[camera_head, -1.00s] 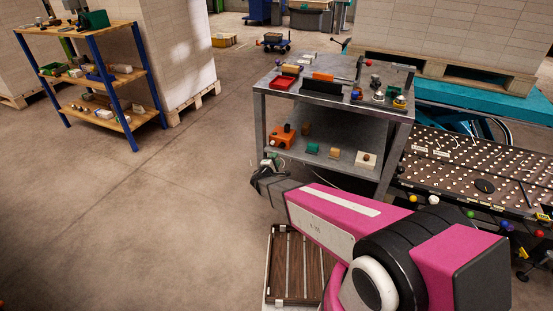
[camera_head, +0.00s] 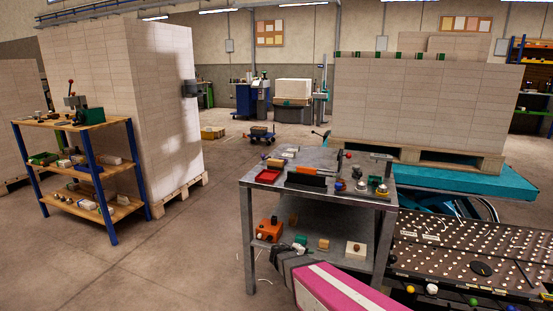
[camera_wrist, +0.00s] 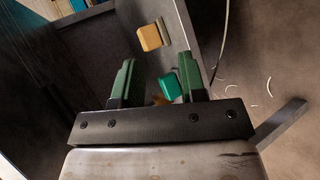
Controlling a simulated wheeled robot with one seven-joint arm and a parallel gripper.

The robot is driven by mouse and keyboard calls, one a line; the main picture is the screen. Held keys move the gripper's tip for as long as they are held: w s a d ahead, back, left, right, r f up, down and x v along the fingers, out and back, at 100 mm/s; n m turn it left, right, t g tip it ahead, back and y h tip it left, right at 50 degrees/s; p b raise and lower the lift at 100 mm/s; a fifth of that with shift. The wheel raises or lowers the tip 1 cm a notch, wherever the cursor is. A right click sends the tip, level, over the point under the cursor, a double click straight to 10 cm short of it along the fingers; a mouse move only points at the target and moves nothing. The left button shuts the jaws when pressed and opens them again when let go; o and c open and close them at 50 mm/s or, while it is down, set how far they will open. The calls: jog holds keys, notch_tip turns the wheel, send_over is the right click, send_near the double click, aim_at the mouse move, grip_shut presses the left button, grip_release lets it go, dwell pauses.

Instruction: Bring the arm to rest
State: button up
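My pink arm (camera_head: 345,292) reaches in from the bottom of the head view, toward the lower shelf of a grey metal table. My gripper (camera_wrist: 157,62) shows two green fingers standing well apart in the wrist view. It is open, with nothing clamped between the fingers. A green block (camera_wrist: 170,86) shows between them, farther off and apart from the right finger as far as I can tell. A yellow-brown block (camera_wrist: 149,38) lies beyond. In the head view the gripper's dark end is small beside the shelf, and its fingertips are hard to make out.
The metal table (camera_head: 228,184) carries a red tray (camera_head: 268,176), a black holder and several small items; an orange box (camera_head: 268,230) sits on its lower shelf. A perforated dark table (camera_head: 470,255) stands right. A blue-legged shelf (camera_head: 90,165) stands left. Open floor lies between.

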jog(key=s+d+r+m+g+y, duration=0.2)
jog(key=s+r+m+g+y, duration=0.1)
jog(key=s, duration=0.5)
jog(key=s+d+r+m+g+y, duration=0.3)
jog(key=s+r+m+g+y, duration=0.1)
jog(key=s+y, duration=0.3)
jog(key=shift+s+d+r+m, duration=0.3)
jog(key=shift+s+r, duration=0.2)
jog(key=shift+s, duration=0.3)
